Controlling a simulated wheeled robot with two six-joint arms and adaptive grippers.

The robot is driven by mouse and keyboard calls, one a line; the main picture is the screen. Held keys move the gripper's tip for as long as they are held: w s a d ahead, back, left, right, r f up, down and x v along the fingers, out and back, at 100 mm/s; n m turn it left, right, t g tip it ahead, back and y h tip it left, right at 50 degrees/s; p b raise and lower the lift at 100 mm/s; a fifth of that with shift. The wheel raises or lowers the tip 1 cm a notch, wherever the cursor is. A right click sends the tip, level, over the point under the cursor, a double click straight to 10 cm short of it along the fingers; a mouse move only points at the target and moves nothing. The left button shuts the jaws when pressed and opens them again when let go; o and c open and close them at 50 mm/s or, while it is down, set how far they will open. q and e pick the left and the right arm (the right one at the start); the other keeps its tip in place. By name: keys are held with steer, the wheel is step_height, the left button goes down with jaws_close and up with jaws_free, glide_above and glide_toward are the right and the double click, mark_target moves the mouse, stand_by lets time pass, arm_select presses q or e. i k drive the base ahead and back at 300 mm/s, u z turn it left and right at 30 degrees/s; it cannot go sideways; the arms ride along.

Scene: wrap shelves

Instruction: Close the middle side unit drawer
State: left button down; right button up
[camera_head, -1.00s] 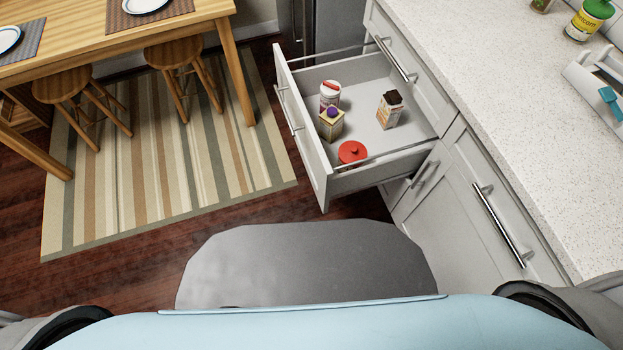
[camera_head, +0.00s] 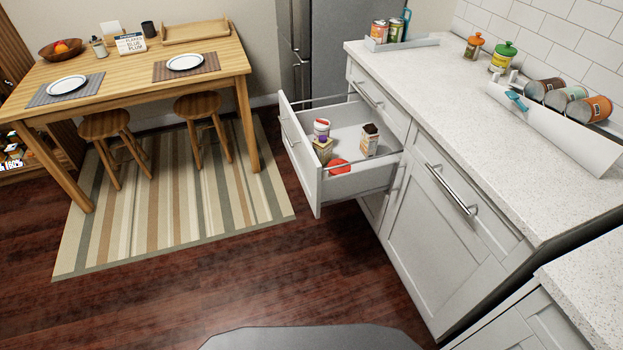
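One drawer (camera_head: 302,168) of the white side unit (camera_head: 445,245) is pulled far out, below a shut top drawer (camera_head: 366,88). Its front faces left, with a long metal handle on it. Inside the open drawer stand a white tub with a red band (camera_head: 321,128), a small box with a purple cap (camera_head: 322,150), a carton with a dark top (camera_head: 369,140) and a red-lidded item (camera_head: 339,167) near the closer side wall. Neither of my grippers is in view.
The wooden table (camera_head: 205,52) with stools stands at the left on a striped rug (camera_head: 180,200). Bare dark floor (camera_head: 250,275) lies in front of the drawer. A grey fridge (camera_head: 340,45) stands behind.

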mark_target(367, 177)
steer(key=z, duration=0.7)
steer(key=i, duration=1.05)
steer(key=u, duration=0.1)
